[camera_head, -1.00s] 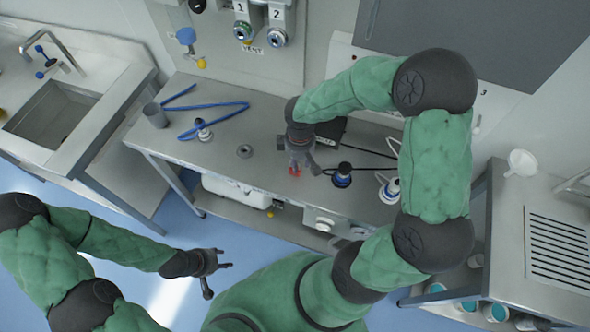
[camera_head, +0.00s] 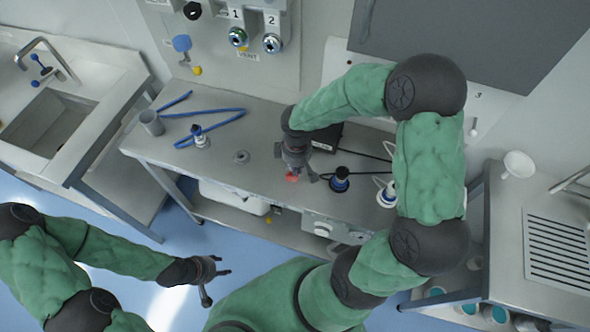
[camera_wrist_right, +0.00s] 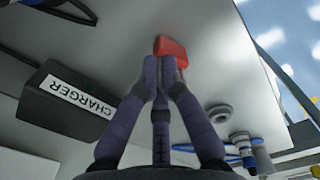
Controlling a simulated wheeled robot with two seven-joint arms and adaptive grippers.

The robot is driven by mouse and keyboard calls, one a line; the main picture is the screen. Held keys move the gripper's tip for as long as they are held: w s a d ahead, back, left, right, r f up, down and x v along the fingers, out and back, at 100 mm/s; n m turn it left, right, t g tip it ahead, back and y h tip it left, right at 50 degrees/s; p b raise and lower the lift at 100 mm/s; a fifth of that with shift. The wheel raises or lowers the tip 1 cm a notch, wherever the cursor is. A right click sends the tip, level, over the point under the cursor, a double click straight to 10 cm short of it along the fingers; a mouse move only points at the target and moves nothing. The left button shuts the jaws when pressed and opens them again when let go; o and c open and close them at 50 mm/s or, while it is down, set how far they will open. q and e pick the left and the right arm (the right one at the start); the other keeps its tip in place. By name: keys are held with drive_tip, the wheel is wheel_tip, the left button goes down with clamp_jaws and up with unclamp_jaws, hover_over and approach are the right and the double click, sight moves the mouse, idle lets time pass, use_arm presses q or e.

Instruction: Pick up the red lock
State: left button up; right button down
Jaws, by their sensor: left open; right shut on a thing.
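The red lock (camera_head: 292,178) is at the front part of the steel bench top, partly hidden by my right gripper in the head view. In the right wrist view the red lock (camera_wrist_right: 170,48) shows as a small red block at the fingertips. My right gripper (camera_head: 295,168) is shut on the lock, and its fingers (camera_wrist_right: 164,66) come together at it. I cannot tell whether the lock touches the bench. My left gripper (camera_head: 212,272) is open and empty, over the blue floor in front of the bench.
A black box labelled CHARGER (camera_wrist_right: 66,100) lies close beside my right gripper. A grey disc (camera_head: 241,157), a white connector (camera_head: 200,138) with a blue hose (camera_head: 222,116) and a grey cup (camera_head: 151,123) stand to the left.

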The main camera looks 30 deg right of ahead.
drive_tip(key=shift+r, duration=0.75)
drive_tip(key=s+a+r+p, duration=0.2)
drive_tip(key=s+a+r, duration=0.4)
drive_tip(key=a+r, duration=0.5)
drive_tip(key=shift+a+r, duration=0.2)
drive_tip(key=shift+a, duration=0.6)
